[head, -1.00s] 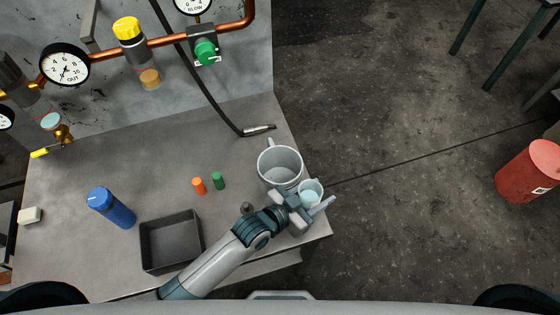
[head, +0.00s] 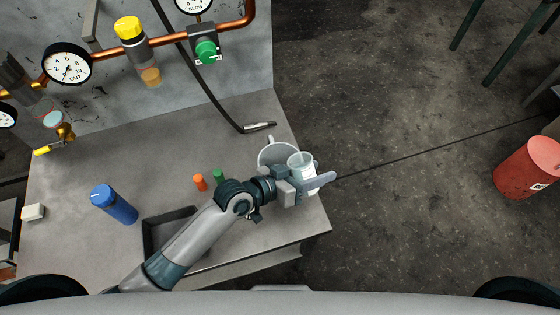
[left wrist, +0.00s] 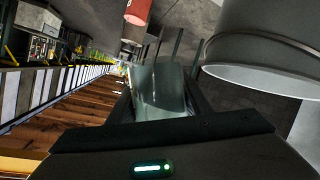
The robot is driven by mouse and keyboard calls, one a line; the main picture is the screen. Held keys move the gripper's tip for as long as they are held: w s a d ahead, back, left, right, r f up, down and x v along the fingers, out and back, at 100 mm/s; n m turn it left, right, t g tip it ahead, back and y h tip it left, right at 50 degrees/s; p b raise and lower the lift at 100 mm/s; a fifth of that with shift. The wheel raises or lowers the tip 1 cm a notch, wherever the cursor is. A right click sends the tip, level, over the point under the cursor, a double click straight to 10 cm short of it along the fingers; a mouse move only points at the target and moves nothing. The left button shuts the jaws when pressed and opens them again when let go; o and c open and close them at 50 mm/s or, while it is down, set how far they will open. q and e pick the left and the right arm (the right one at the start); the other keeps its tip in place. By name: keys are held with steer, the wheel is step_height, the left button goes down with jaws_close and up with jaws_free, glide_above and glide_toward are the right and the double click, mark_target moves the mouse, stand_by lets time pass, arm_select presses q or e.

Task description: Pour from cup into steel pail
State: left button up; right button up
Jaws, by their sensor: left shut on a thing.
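A pale, translucent cup (head: 303,172) is held in my left gripper (head: 312,184), which is shut on it. The cup also shows between the fingers in the left wrist view (left wrist: 160,90). The steel pail (head: 273,158) stands on the right part of the grey bench, just behind and left of the cup; the cup and gripper hide part of it in the head view. In the left wrist view the pail (left wrist: 262,50) looms large at the upper right, apart from the cup. The cup's contents cannot be made out. My right gripper is not in view.
A dark tray (head: 152,240) is partly covered by my left arm. A black hose (head: 215,95) ends behind the pail.

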mark_target(307, 156)
arm_select(q)
steer(key=shift+w+a+r+n+g+h+b, duration=0.35)
steer(key=shift+w+r+n+b, duration=0.2)
steer(key=shift+n+b, duration=0.3)
steer(key=shift+s+r+n+h, duration=0.1)
steer(key=shift+r+n+h, duration=0.25)
steer(key=shift+r+n, duration=0.1)
steer(key=shift+r+g, duration=0.15)
steer(key=shift+g, duration=0.1)
steer(key=shift+n, duration=0.3)
steer(key=shift+s+d+f+n+h+b, duration=0.1)
steer(key=shift+f+n+h+b, duration=0.1)
steer(key=shift+n+h+b, duration=0.45)
steer(key=shift+r+n+g, duration=0.3)
steer(key=shift+r+n, duration=0.25)
steer(key=shift+f+n+h+b, duration=0.2)
steer(key=shift+n+h+b, duration=0.3)
steer(key=shift+n, duration=0.2)
stand_by(0.9)
steer(key=shift+w+a+r+n+h, duration=0.25)
steer(key=shift+w+a+r+n, duration=0.3)
steer(key=shift+n, duration=0.25)
stand_by(0.6)
steer(key=shift+w+r+n+h, duration=0.1)
steer(key=shift+r+n+h, duration=0.4)
steer(key=shift+r+n, duration=0.4)
stand_by(1.0)
